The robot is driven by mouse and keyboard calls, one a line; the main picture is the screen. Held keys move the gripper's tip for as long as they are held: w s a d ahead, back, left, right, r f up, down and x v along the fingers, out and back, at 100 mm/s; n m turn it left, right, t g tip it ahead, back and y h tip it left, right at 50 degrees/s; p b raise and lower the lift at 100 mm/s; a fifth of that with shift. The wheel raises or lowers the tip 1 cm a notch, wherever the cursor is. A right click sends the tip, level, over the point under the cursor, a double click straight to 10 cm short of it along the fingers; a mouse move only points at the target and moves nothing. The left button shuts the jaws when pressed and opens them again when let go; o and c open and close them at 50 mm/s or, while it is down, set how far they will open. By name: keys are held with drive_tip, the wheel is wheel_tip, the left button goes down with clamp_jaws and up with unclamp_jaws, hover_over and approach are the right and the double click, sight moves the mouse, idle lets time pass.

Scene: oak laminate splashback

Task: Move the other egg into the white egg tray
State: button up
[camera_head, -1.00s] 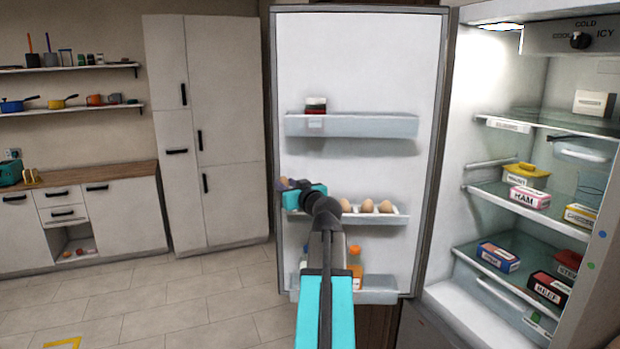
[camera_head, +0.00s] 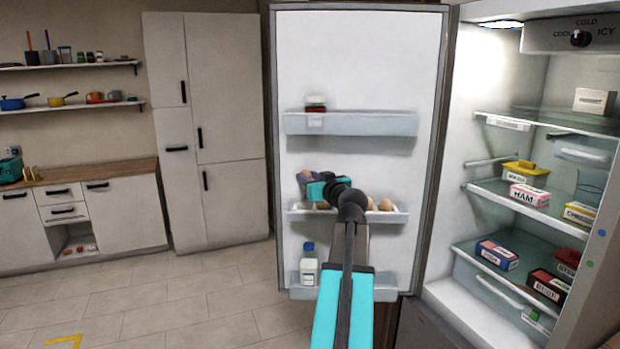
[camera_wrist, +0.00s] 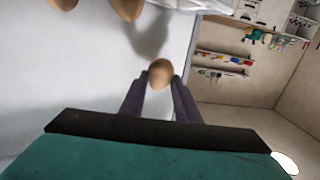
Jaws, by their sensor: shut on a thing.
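My gripper (camera_head: 306,181) is shut on a brown egg (camera_wrist: 160,73), held between its two dark fingertips in the wrist view. In the head view the gripper is in front of the open fridge door, just above the left part of the white egg tray (camera_head: 398,217). The tray is a shelf on the door. Brown eggs sit in it, one (camera_head: 386,204) to the right of my arm and one (camera_head: 323,205) below the gripper; my arm hides part of the tray. The wrist view shows two eggs (camera_wrist: 126,8) at its top edge.
A door shelf (camera_head: 350,124) with a small jar (camera_head: 315,104) is above the gripper. A lower door shelf holds a white bottle with a blue cap (camera_head: 309,267). The open fridge at right holds boxes such as the ham box (camera_head: 530,196).

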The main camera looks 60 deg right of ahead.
drive_tip(key=shift+f+b, duration=0.35)
drive_tip(key=shift+f, duration=1.35)
drive_tip(key=shift+n, duration=0.3)
drive_tip(key=shift+f+b, duration=2.95)
drive_tip(key=shift+b, duration=1.25)
drive_tip(key=o, duration=1.2)
drive_tip(key=shift+s+a, duration=0.15)
drive_tip(key=shift+b+v, duration=0.3)
drive_tip(key=shift+v, duration=0.55)
drive_tip(key=b+v, duration=0.2)
drive_tip(key=v, duration=1)
drive_tip(key=shift+f+b, duration=0.1)
drive_tip(key=shift+b, duration=0.25)
